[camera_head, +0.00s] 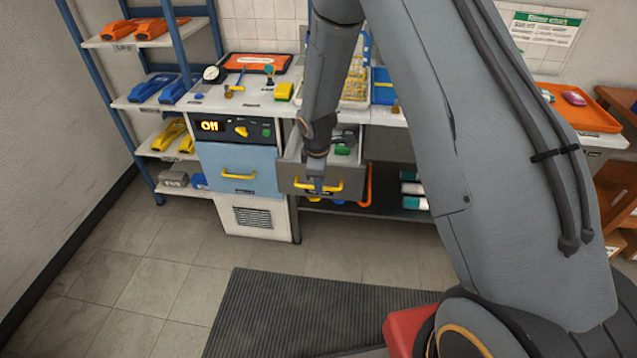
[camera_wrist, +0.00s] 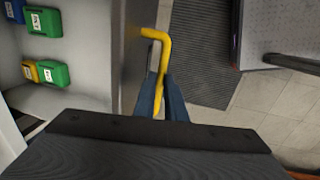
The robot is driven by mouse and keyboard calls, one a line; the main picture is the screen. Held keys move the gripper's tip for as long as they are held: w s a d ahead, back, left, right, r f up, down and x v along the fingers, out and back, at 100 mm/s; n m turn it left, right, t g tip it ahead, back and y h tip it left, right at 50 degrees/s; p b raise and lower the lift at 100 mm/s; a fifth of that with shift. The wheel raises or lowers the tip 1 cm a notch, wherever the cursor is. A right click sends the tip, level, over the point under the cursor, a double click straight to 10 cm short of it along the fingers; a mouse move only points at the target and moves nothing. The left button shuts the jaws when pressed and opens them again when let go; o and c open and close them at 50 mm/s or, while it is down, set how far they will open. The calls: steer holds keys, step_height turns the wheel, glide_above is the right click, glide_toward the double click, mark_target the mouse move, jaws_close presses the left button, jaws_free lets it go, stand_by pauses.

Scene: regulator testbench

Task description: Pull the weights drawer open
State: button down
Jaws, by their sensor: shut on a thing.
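The grey weights drawer (camera_head: 352,174) stands partly out from under the bench top, with green items inside. In the wrist view its pale floor (camera_wrist: 85,85) and front panel (camera_wrist: 130,50) show. Green blocks (camera_wrist: 52,75) with white labels lie inside, beside parts of a yellow and a blue block. The yellow bar handle (camera_head: 334,187) runs across the drawer front; it also shows in the wrist view (camera_wrist: 163,38). My gripper (camera_head: 316,188) is at this handle, its two blue-grey fingers (camera_wrist: 160,98) shut on the bar. My arm hides part of the drawer's opening in the head view.
A blue panel (camera_head: 235,166) with a yellow handle is left of the drawer, below an "Off" control panel (camera_head: 236,128). A shelf rack (camera_head: 160,100) stands farther left. A lower shelf (camera_head: 390,209) holds bottles. The floor before the bench is clear, with a dark ribbed mat (camera_head: 280,310).

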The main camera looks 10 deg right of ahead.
steer(key=c, duration=1.8)
jaws_free()
steer(key=shift+s+a+r+b, duration=0.1)
steer(key=shift+s+r+b, duration=0.15)
steer(key=shift+r, duration=1.05)
steer(key=shift+s+a+r+b, duration=0.1)
steer(key=shift+s+r+b, duration=0.15)
steer(key=shift+r, duration=1)
steer(key=shift+s+a+r+b, duration=0.15)
steer(key=shift+r+b, duration=0.15)
steer(key=shift+r, duration=1)
steer(key=shift+d+r, duration=0.1)
steer(key=shift+d, duration=0.05)
steer(key=s+d+r+m, duration=0.2)
steer(key=s+r+m, duration=0.1)
steer(key=s, duration=0.4)
steer(key=s+d+r+m, duration=0.2)
steer(key=s+r+m, duration=0.2)
steer(key=s+m, duration=0.2)
steer(key=s+d+r+m+g, duration=0.1)
steer(key=s+d+r+m, duration=0.2)
steer(key=s, duration=0.7)
steer(key=shift+s+r+m+y, duration=0.15)
steer(key=shift+r+m+y, duration=0.3)
steer(key=shift+m, duration=0.75)
